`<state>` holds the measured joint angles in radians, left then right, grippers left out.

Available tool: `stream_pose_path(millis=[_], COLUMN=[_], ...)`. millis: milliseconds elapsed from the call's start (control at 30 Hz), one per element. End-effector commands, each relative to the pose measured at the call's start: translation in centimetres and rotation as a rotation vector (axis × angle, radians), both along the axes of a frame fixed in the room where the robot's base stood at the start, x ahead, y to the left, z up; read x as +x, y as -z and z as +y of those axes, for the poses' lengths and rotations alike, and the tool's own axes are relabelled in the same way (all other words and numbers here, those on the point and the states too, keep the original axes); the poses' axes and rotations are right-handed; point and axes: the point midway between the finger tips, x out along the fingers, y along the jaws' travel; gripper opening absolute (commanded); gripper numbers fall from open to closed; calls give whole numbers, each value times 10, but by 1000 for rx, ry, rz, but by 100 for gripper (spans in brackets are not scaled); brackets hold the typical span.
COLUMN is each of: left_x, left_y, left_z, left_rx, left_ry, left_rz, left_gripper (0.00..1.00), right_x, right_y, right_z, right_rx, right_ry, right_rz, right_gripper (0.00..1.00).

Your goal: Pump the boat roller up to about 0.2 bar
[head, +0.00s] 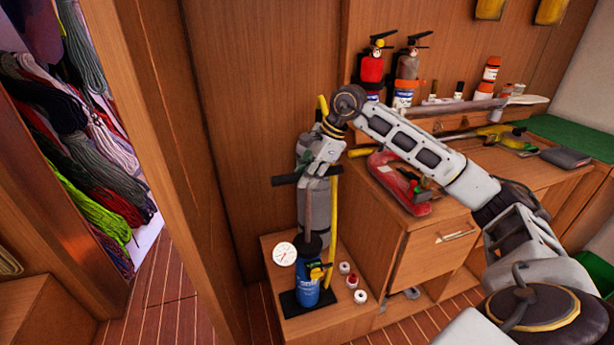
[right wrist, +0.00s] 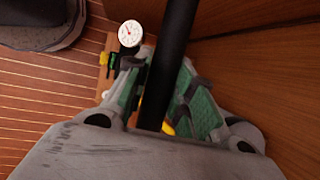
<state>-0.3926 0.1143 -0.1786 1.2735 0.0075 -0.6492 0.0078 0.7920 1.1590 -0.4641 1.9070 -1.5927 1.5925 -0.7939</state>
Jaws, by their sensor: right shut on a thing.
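A pump with a blue barrel (head: 308,291) stands upright on a low wooden shelf, on a black base. Its black T-handle (head: 285,180) is raised well above the barrel. My right gripper (head: 317,172) is shut on the handle; in the right wrist view the black handle (right wrist: 178,50) runs between its fingers. A round white gauge (head: 284,254) sits beside the barrel; it also shows in the right wrist view (right wrist: 131,33) with a red needle, its figures too small to read. An upright grey cylinder (head: 319,212), likely the boat roller, stands behind, partly hidden by gripper and pump. A yellow hose (head: 332,225) runs beside it.
Small red and white caps (head: 352,281) lie on the low shelf (head: 335,315) right of the pump. A wooden cabinet (head: 435,250) stands at the right, with a red object (head: 395,180) on top. Fire extinguishers (head: 372,68) stand behind. Coiled ropes (head: 75,150) hang at left.

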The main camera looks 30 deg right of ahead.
Motion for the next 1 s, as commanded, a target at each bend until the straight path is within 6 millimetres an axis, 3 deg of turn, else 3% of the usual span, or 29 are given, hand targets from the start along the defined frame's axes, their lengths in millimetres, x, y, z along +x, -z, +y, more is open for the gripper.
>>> stream_pose_path(millis=[233, 267, 433, 1000], left_x=[0, 0, 0, 0], left_y=[0, 0, 0, 0], left_z=[0, 0, 0, 0], left_rx=[0, 0, 0, 0], left_ry=[0, 0, 0, 0], left_rz=[0, 0, 0, 1], left_gripper=[60, 60, 60, 60], right_x=[2, 2, 1, -2], right_y=[-2, -2, -1, -10], right_z=[-1, 0, 0, -4], right_rx=[1, 1, 1, 0], right_ry=[0, 0, 0, 1], right_rz=[-10, -10, -7, -2], right_gripper=[0, 26, 46, 46])
